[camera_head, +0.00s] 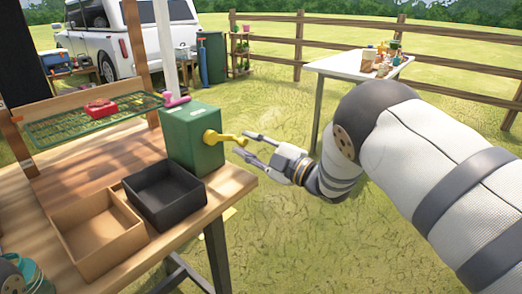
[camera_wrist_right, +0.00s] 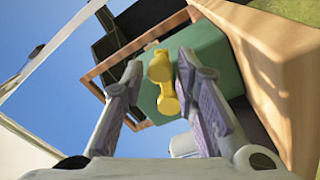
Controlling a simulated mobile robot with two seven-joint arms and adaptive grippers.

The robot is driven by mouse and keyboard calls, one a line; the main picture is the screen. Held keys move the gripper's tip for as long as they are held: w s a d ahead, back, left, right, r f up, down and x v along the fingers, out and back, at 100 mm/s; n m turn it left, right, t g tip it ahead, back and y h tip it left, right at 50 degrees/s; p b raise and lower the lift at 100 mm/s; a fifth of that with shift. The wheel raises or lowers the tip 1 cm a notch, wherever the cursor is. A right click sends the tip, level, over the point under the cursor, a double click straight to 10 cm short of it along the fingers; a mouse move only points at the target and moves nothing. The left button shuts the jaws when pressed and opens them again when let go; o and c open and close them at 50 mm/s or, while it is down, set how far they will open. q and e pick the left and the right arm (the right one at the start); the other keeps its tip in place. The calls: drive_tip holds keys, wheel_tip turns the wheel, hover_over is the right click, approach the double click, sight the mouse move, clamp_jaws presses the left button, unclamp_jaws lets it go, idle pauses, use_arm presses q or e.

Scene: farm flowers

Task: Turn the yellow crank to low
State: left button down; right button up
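The yellow crank (camera_head: 225,138) sticks out from the right side of a green box (camera_head: 193,140) on the wooden workbench, its handle pointing right. My right gripper (camera_head: 243,145) is just right of the crank, fingers spread toward the handle end. In the right wrist view, the yellow crank (camera_wrist_right: 165,88) shows in the gap between the two open fingers of my right gripper (camera_wrist_right: 161,66), with no clear grip on it. Whether a finger touches it cannot be told. My left gripper is not in view.
A black tray (camera_head: 166,216) and a cardboard tray (camera_head: 72,217) sit in front of the green box. A pink handle (camera_head: 176,100) is behind its top. A green wire rack (camera_head: 60,126) holds a red object (camera_head: 100,108). Open grass lies right of the bench.

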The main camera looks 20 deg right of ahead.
drive_tip(key=v, duration=1)
drive_tip(key=shift+w, duration=0.1)
